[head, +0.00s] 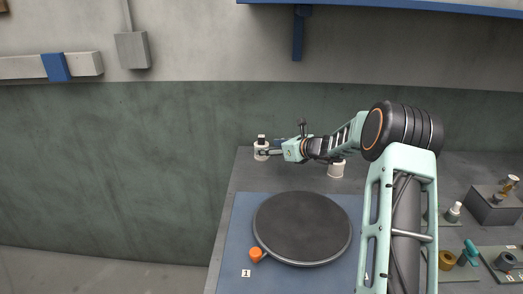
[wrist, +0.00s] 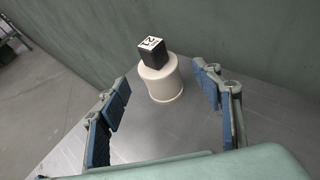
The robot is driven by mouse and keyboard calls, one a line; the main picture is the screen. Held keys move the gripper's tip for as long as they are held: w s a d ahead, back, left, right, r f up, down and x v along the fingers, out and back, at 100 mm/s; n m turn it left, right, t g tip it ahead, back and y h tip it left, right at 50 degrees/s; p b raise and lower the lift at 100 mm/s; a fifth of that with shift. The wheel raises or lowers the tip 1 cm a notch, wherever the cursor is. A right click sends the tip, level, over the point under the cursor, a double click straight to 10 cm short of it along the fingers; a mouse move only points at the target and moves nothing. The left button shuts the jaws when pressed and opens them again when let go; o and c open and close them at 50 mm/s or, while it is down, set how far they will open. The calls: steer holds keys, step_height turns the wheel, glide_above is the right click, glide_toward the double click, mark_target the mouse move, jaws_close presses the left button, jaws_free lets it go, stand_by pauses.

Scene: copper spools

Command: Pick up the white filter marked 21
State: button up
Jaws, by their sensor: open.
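A white filter (wrist: 163,84) stands upright near the table's far left corner. It has a stepped round body, and a black cube with a white printed label sits on top; the label is small and tilted, and I cannot read it surely as 21. In the head view the same filter (head: 261,155) is at the tip of my gripper (head: 268,152). In the wrist view my gripper (wrist: 162,88) is open, one blue-padded finger to each side of the filter. The filter shows between and slightly beyond the fingertips, with gaps on both sides.
Another white cylinder (head: 336,171) stands behind my forearm. A dark round turntable (head: 303,228) with an orange knob (head: 256,254) lies on a blue mat (head: 237,226). Fittings and a grey block (head: 490,208) are at right. A green wall (head: 150,150) stands close behind the filter.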

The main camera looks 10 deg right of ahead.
mark_target(266, 146)
steer(key=x, duration=0.3)
steer(key=shift+w+a, duration=0.15)
steer(key=shift+w, duration=0.05)
steer(key=c, duration=1.3)
